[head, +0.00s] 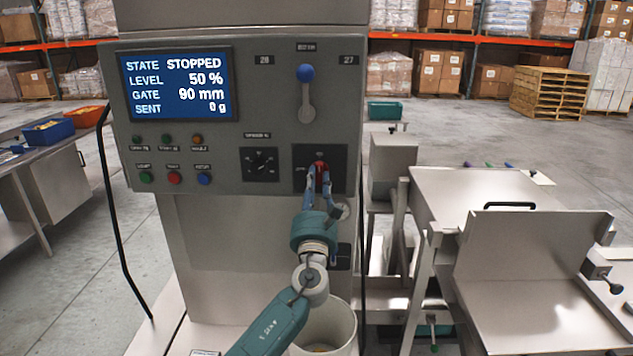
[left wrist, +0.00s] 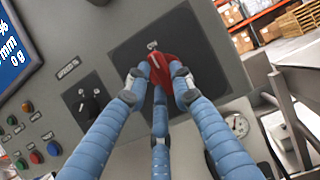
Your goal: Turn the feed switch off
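The feed switch is a red rotary knob (head: 320,165) on a dark square plate at the lower right of the grey control panel (head: 225,125). In the left wrist view the red knob (left wrist: 172,68) is partly hidden by blue fingers. My left gripper (head: 318,172) is at the knob, with its fingertips around it. In the left wrist view the fingers of my left gripper (left wrist: 158,78) appear closed against the knob's sides. My right gripper is out of view.
A display (head: 178,84) reads STOPPED, level 50 %, gate 90 mm, sent 0 g. A black selector (head: 262,164), a blue-tipped lever (head: 306,95) and several push buttons share the panel. A white bucket (head: 338,325) stands below; a steel table is at right.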

